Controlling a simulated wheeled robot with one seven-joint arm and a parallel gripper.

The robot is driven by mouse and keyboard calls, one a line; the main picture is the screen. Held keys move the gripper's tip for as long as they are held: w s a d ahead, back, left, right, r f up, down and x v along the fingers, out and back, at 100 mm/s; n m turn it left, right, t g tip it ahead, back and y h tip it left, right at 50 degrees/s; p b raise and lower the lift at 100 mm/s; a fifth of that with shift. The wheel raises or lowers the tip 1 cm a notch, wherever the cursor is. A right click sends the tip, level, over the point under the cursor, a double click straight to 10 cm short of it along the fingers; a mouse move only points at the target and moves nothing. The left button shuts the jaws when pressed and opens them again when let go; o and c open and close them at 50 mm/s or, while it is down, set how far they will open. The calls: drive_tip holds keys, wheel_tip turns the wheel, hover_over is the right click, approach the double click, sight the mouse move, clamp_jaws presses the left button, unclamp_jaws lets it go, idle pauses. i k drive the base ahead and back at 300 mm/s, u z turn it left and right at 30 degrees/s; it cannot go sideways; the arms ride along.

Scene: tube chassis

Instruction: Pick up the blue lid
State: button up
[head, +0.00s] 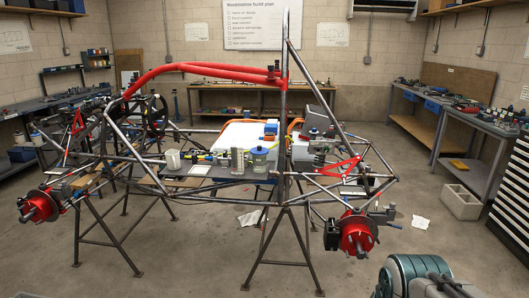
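A clear jar (259,163) with a bluish top (259,149) stands on the dark board (225,172) in the middle of the tube chassis. A small blue and white block-like item (270,131) sits just behind it, near the white panel. Both are too small to tell for sure which blue part is the lid. My gripper is not in view. Only a grey-green rounded part of my own arm shows at the bottom right, well apart from the chassis.
The tube chassis (285,110) stands on dark trestles (110,235), with tubes and a red bar (205,68) around the board. Other small items, including a white cup (173,159), crowd the board. Workbenches line the walls.

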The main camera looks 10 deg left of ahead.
sight(259, 150)
drive_tip(key=u, duration=0.65)
drive_tip(key=i, duration=1.1)
drive_tip(key=u, duration=0.35)
drive_tip(key=i, duration=1.25)
drive_tip(key=z, duration=0.6)
